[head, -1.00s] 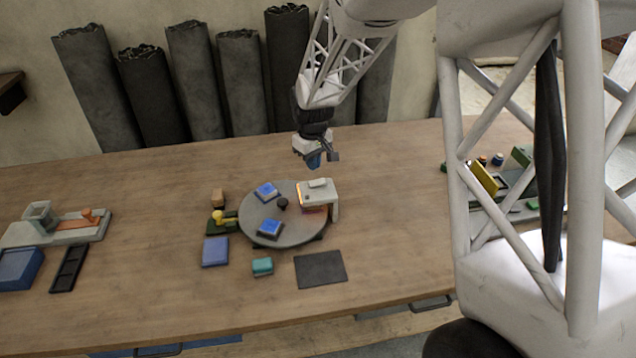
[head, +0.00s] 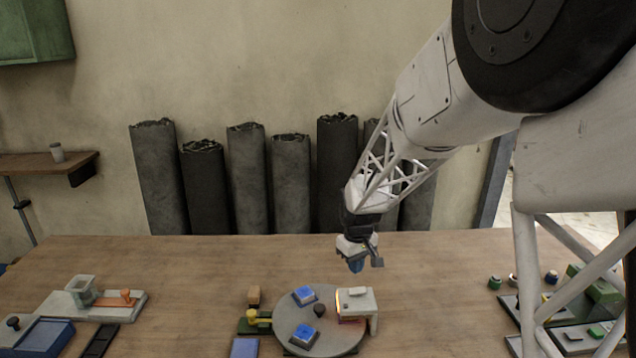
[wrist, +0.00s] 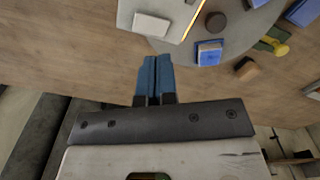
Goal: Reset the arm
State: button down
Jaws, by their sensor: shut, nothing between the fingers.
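My gripper (head: 356,266) hangs above the wooden table, behind the round grey turntable (head: 290,337). Its blue fingers are together and hold nothing. In the wrist view my gripper (wrist: 154,62) shows the two blue fingers side by side, with table wood beyond them. My arm comes down from the upper right of the head view.
The turntable carries two blue blocks (head: 304,294) and a white machine (head: 356,304) with a glowing edge. A grey and orange fixture (head: 100,300) stands at left, green fixtures (head: 600,290) at right. Dark sheet rolls (head: 247,180) stand against the wall. The table's back strip is clear.

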jog(key=s+d+r+m+t, duration=0.1)
jog(key=s+r, duration=0.4)
jog(key=s, duration=0.7)
jog(key=s+d+r+m, duration=0.3)
jog(key=s+r, duration=0.2)
jog(key=s, duration=0.7)
jog(key=s+d+r+m+t, duration=0.1)
jog(key=s+r, duration=0.5)
jog(key=s, duration=0.7)
jog(key=shift+d+m+t, duration=0.3)
jog(key=shift+d+m, duration=0.1)
jog(key=shift+m, duration=0.1)
